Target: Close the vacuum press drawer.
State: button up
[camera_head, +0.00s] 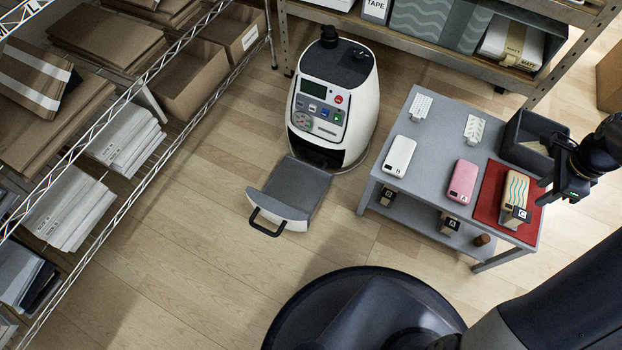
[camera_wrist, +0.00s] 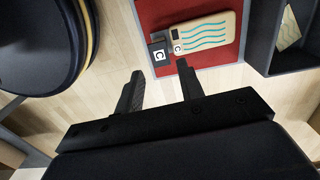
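The vacuum press (camera_head: 333,100) is a white and black machine with a button panel, standing on the floor at the upper middle of the head view. Its grey drawer (camera_head: 297,187) is pulled out toward the lower left. The drawer's black handle (camera_head: 265,222) is at its front edge, and no items show on its flat top. My gripper (camera_head: 552,192) is at the right, over the edge of the grey table and far from the drawer. In the wrist view my gripper (camera_wrist: 162,88) has its two fingers apart with nothing between them.
The grey table (camera_head: 437,150) holds a white phone case (camera_head: 399,156), a pink case (camera_head: 463,182), and a wave-patterned case (camera_head: 515,190) on a red mat (camera_head: 487,203), near a dark bin (camera_head: 527,150). Shelving (camera_head: 130,95) lines the left. Floor (camera_head: 190,235) before the drawer is clear.

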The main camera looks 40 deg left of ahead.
aim_at(290, 200)
jog(key=u, duration=2.5)
